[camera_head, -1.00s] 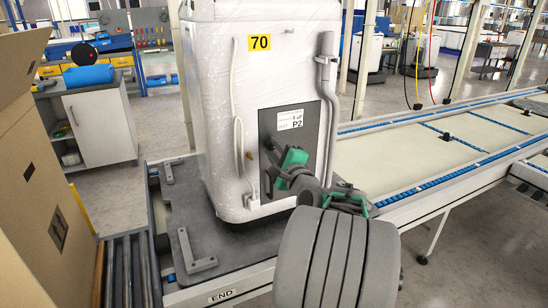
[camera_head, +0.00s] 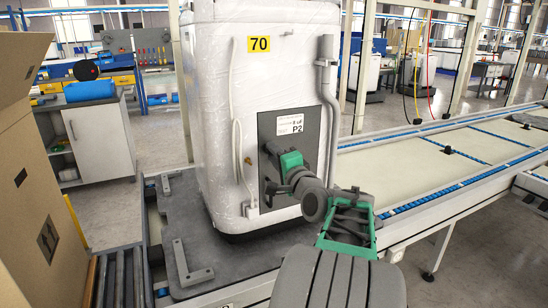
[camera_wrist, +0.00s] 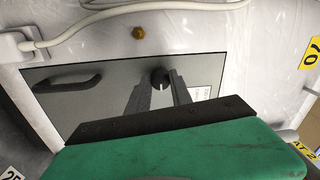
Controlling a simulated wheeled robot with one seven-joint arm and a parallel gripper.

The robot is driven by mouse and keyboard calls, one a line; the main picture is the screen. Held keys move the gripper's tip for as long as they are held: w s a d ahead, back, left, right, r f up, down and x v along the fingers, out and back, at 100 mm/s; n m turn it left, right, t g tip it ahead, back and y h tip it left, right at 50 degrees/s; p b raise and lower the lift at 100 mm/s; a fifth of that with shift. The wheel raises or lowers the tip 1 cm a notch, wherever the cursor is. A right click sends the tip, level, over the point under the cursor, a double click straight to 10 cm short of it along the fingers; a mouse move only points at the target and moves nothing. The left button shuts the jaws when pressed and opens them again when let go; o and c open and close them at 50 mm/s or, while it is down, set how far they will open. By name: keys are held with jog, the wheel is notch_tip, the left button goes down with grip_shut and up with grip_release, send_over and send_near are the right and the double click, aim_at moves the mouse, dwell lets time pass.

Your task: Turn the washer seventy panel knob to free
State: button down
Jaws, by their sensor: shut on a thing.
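The white, film-wrapped washer (camera_head: 218,110) bears a yellow 70 label (camera_head: 259,44), which also shows in part in the wrist view (camera_wrist: 312,52). Its grey panel (camera_head: 322,118) is low on the near side, with a P2 label (camera_head: 290,124). In the wrist view the panel (camera_wrist: 105,98) has a black bar handle (camera_wrist: 68,83) at left and a round black knob (camera_wrist: 159,74) near its upper middle. My gripper (camera_wrist: 161,84) is shut on the knob, one finger on each side. In the head view my gripper (camera_head: 268,152) is at the panel and the knob is hidden.
A white hose (camera_head: 236,135) and a grey pipe (camera_head: 329,90) run down the washer beside the panel. A brass fitting (camera_wrist: 138,33) sits close to the panel edge. A cardboard box (camera_head: 30,190) stands at left. A conveyor (camera_head: 400,160) extends right.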

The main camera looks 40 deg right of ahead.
jog(key=c, duration=1.1)
grip_release()
jog(key=shift+c, duration=0.2)
jog(key=v, duration=0.7)
jog(key=shift+s, duration=0.4)
jog(key=shift+a, duration=0.15)
